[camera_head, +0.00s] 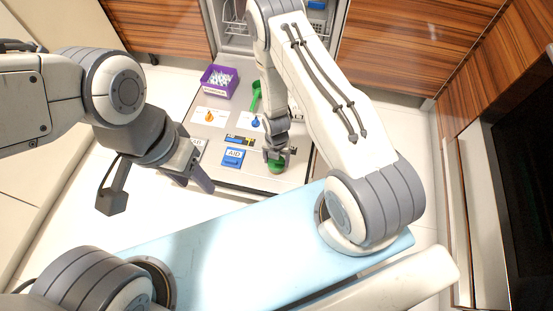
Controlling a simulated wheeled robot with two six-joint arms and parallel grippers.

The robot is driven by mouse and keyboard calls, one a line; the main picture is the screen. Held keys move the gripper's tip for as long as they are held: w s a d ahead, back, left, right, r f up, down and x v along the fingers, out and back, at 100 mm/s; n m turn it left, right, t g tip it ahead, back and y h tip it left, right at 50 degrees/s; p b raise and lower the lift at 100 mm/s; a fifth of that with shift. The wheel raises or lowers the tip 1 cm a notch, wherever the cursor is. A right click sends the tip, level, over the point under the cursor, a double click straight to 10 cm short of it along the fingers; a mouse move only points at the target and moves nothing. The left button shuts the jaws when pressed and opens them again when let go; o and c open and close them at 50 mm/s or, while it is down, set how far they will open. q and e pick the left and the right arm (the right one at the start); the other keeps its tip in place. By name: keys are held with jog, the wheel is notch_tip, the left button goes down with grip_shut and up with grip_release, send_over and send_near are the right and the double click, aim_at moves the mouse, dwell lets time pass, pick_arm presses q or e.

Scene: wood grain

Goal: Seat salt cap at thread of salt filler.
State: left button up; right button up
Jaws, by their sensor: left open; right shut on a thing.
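My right gripper (278,157) reaches down over the grey panel and is shut on a green round piece (276,168), likely the salt cap. The piece is at or just above the panel's near right part; I cannot tell whether it touches. The gripper hides its top, and no thread of a salt filler can be made out. My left gripper (157,194) is open and empty, its fingers wide apart, left of the panel's near edge.
The grey panel (236,179) bears a purple box (219,82) of white pieces, a green tool (255,96), an orange piece (210,117), a small blue piece (255,123) and a blue labelled block (233,157). An open appliance (236,38) stands behind. White floor lies left.

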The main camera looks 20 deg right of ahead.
jog(key=shift+f+b, duration=0.7)
jog(key=shift+f, duration=0.35)
jog(key=shift+p, duration=0.3)
dwell(1.3)
jog(key=o, duration=1.2)
notch_tip(320, 180, up, 10)
jog(key=p, duration=0.4)
jog(key=shift+r, duration=0.25)
